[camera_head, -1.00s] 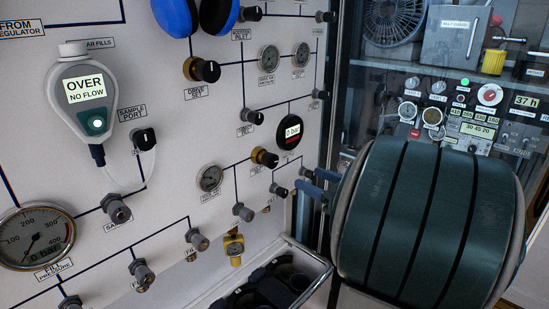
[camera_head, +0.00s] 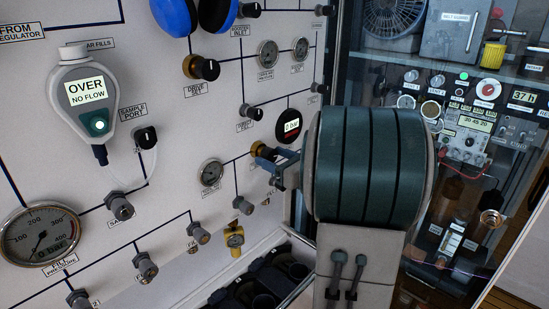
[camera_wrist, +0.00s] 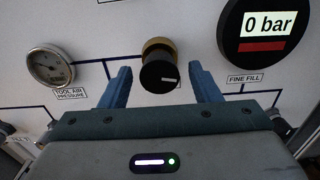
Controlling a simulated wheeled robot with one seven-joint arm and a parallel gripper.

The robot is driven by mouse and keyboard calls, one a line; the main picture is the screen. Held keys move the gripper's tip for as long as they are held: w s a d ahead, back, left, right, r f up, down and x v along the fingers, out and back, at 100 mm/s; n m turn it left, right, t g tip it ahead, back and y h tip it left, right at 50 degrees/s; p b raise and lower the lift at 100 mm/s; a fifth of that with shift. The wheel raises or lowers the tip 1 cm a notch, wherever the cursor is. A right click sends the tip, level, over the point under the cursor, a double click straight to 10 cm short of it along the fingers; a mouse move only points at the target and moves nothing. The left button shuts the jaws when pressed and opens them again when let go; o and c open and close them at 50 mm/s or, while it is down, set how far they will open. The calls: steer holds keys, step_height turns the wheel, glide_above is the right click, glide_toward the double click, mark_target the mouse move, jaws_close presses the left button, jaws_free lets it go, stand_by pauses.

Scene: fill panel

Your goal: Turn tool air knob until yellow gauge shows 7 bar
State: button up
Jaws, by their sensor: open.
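The tool air knob (camera_wrist: 158,75) is black with a brass collar and a pale mark on its face. In the head view the knob (camera_head: 258,148) is partly hidden by my fingers. The tool air pressure gauge (camera_wrist: 50,65) is a small round dial with a pale face, left of the knob; it also shows in the head view (camera_head: 211,172). Its reading is too small to tell. My gripper (camera_wrist: 163,72) is open, with one blue finger on each side of the knob and visible gaps between. In the head view my gripper (camera_head: 271,163) is at the knob.
A round black display (camera_wrist: 267,25) reading 0 bar is close right of the knob, above the FINE FILL label. Other knobs and fittings (camera_head: 242,205) stick out below. A dark rack (camera_head: 262,280) stands below the panel.

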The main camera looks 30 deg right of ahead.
steer(key=c, duration=1)
steer(key=shift+m, duration=0.3)
steer(key=m+p, duration=0.1)
steer(key=m, duration=0.3)
steer(key=shift+r+p, duration=0.15)
steer(key=shift+p, duration=0.25)
steer(key=shift+a+m+p, duration=0.1)
steer(key=shift+m+p, duration=0.7)
steer(key=shift+m, duration=0.8)
steer(key=o, duration=1)
